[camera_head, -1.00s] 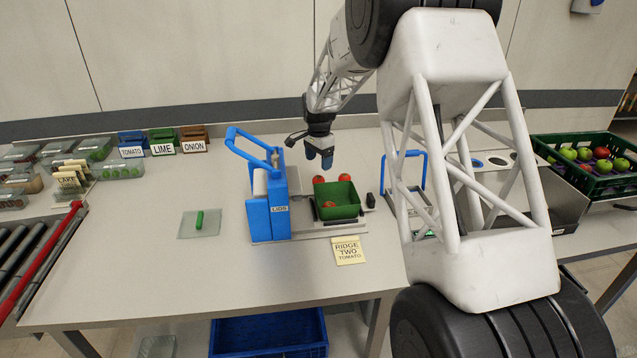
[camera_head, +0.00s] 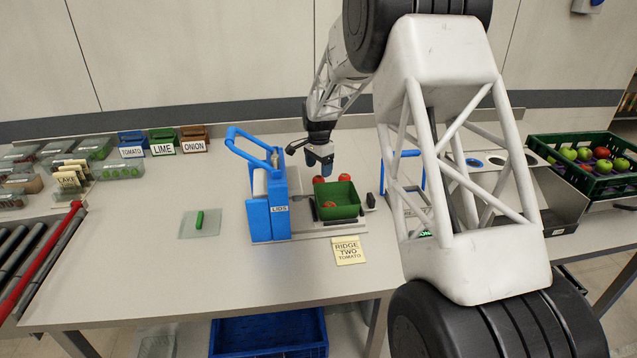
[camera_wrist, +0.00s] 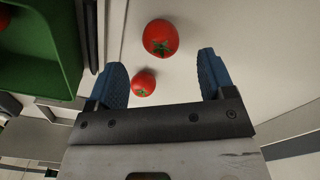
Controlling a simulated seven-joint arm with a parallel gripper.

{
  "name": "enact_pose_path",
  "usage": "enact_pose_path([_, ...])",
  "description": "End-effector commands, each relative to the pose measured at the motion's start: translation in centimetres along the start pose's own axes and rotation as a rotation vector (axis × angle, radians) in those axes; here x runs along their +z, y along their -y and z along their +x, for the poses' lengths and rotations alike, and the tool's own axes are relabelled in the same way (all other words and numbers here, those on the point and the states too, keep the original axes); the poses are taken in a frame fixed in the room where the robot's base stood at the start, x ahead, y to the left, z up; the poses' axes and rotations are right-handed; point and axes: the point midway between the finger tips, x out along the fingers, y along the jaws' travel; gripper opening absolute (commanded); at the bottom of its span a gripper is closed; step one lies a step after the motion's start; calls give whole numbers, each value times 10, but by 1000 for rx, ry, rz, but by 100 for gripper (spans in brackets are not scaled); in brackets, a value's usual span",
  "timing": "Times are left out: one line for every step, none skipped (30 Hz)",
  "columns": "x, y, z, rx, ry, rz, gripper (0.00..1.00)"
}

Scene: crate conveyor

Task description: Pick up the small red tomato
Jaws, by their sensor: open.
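The small red tomato (camera_wrist: 144,82) lies on the bench in the wrist view, close to the left finger and partly within the span between the fingers. In the head view it appears to be the right one (camera_head: 345,177) of two behind the green bin. A larger red tomato (camera_wrist: 160,37) lies beyond the fingertips in the wrist view; it appears on the left in the head view (camera_head: 319,180). My gripper (camera_wrist: 162,62) is open and empty, with blue fingers. In the head view my gripper (camera_head: 321,168) hangs above the bench behind the bin.
The green bin (camera_head: 345,213) holds red tomato and stands in front of the two tomatoes. A small dark block (camera_head: 371,201) is right of the bin. A note (camera_head: 348,251) lies in front.

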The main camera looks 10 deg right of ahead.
Motion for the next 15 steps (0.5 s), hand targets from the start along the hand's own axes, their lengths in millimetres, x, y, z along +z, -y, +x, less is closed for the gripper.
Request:
enact_pose_path([0, 0, 0, 0, 0, 0, 76])
enact_pose_path([0, 0, 0, 0, 0, 0, 76])
enact_pose_path([0, 0, 1, 0, 0, 0, 76])
enact_pose_path([0, 0, 2, 1, 0, 0, 76])
enact_pose_path([0, 0, 4, 1, 0, 0, 76])
enact_pose_path([0, 0, 6, 1, 1, 0, 76])
enact_pose_path([0, 0, 8, 1, 1, 0, 76])
enact_pose_path([0, 0, 11, 1, 1, 0, 76])
enact_pose_path([0, 0, 15, 1, 0, 0, 76])
enact_pose_path([0, 0, 18, 1, 0, 0, 76])
enact_pose_path([0, 0, 21, 1, 0, 0, 76])
enact_pose_path([0, 0, 26, 1, 1, 0, 76])
enact_pose_path([0, 0, 30, 2, 1, 0, 76])
enact_pose_path([0, 0, 34, 2, 1, 0, 76])
enact_pose_path([0, 0, 38, 1, 1, 0, 76])
